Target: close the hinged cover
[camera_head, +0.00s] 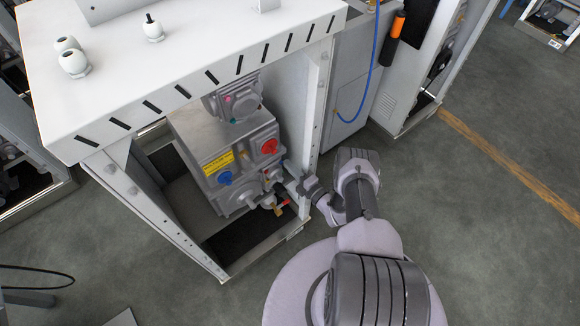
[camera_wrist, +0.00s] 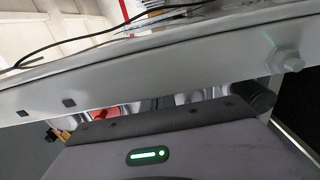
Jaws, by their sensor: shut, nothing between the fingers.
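The open-fronted dispenser frame (camera_head: 190,235) has a white slotted top (camera_head: 120,85) and a grey pump unit inside (camera_head: 210,140). No part can be clearly picked out as the hinged cover. My gripper (camera_head: 292,172) is at the frame's lower right front post, beside the pump's valves. Its fingers are shut and empty. In the wrist view my gripper's dark body shows below a long light-grey metal bar (camera_wrist: 110,80). The bar hides the fingertips. Whether they touch the frame or the pump cannot be told.
A grey cabinet (camera_head: 350,95) with a blue hose (camera_head: 371,70) stands close on the right. A hex bolt (camera_wrist: 290,60) sticks out of the bar. The floor at right is clear.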

